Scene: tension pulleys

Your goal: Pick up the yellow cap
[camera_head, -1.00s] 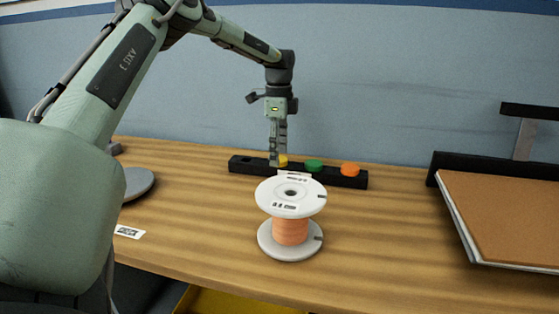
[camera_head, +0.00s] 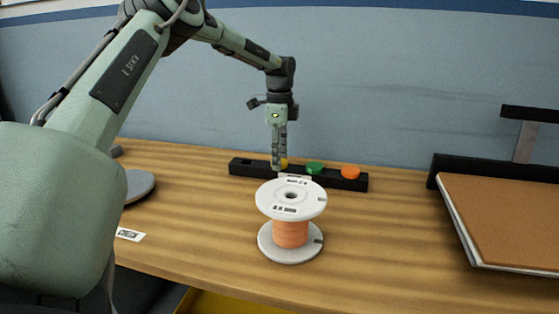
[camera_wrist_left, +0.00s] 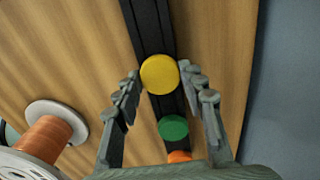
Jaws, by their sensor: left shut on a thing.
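The yellow cap (camera_wrist_left: 160,75) is a round disc at the black rack in the left wrist view. It sits between the fingertips of my left gripper (camera_wrist_left: 159,80), which is shut on it. In the head view the cap (camera_head: 284,163) is mostly hidden behind the fingers of my left gripper (camera_head: 279,165). The gripper points down over the left part of the black rack (camera_head: 248,168). I cannot tell whether the cap is clear of the rack. My right gripper is in neither view.
A green cap (camera_head: 314,168) and an orange cap (camera_head: 350,172) sit on the rack to the right. A spool with orange winding (camera_head: 290,233) stands in front of the rack. A brown board (camera_head: 510,215) lies at the right. Bare wood lies between.

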